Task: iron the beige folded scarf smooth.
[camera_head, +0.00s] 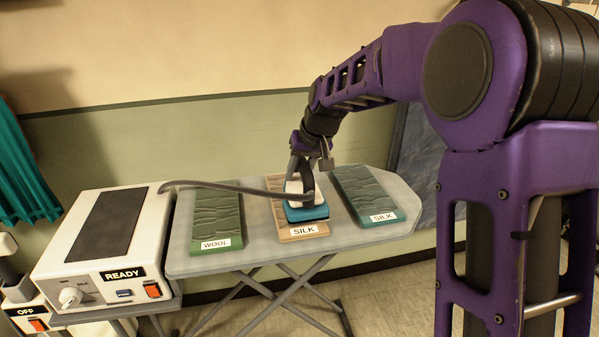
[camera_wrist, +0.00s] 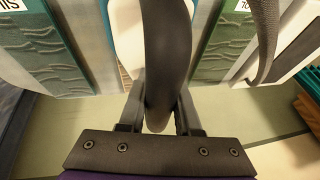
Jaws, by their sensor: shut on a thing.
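The beige folded scarf (camera_head: 277,184) lies in the middle of the ironing board (camera_head: 260,240), with a SILK label (camera_head: 303,231) at its front end. A white and blue iron (camera_head: 307,211) is over the scarf and hides its middle. I cannot tell whether its sole touches the cloth. My gripper (camera_head: 309,165) is shut on the iron's dark handle. In the wrist view, the handle (camera_wrist: 166,60) runs between the fingers of my gripper (camera_wrist: 158,110). The scarf is almost wholly hidden there.
A green scarf labelled WOOL (camera_head: 215,215) lies left, a green scarf labelled SILK (camera_head: 365,195) right. A steam station (camera_head: 100,245) reading READY stands left of the board. Its hose (camera_head: 225,187) runs across the board to the iron. Another unit reading OFF (camera_head: 25,312) is at far left.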

